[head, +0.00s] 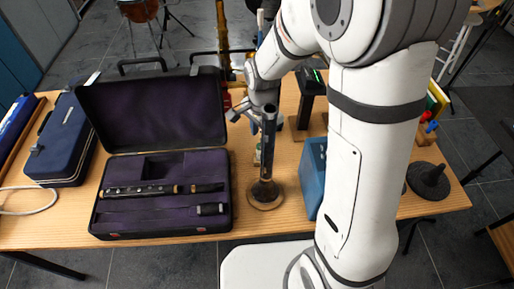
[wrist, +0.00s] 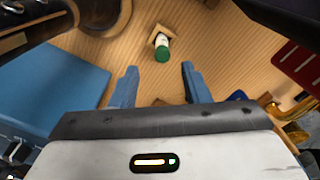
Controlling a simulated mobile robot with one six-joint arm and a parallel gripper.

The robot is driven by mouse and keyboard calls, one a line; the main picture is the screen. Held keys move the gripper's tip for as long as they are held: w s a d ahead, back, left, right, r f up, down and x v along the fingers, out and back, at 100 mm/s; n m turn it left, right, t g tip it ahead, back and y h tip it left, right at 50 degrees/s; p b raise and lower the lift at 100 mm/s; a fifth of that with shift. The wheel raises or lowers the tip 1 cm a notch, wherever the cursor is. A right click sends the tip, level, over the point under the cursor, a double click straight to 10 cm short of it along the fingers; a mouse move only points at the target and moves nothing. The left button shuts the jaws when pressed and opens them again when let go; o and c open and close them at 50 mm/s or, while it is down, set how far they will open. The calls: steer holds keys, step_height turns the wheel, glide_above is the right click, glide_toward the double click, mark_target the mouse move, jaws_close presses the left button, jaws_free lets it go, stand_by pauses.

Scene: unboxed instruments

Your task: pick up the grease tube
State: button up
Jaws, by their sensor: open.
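The grease tube (wrist: 162,46) is a small white tube with a green cap, seen nearly end-on in the wrist view. It is on the wooden table by a small tan piece, ahead of my fingertips and between their lines. In the head view the tube (head: 258,154) shows only in part, just behind a dark upright instrument piece. My gripper (wrist: 159,80) is open, with two blue fingers apart and nothing between them. In the head view my gripper is above the table near the upright piece, partly hidden by it and the arm.
The dark upright piece (head: 268,145) stands on a round wooden base close to the tube. An open purple-lined case (head: 165,225) lies left, a blue box (head: 313,175) right. In the wrist view a red slotted piece (wrist: 300,65) and a brassy object (wrist: 290,110) are at the right.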

mark_target(259, 150)
steer(key=f, duration=0.8)
steer(key=shift+a, duration=0.25)
jaws_close()
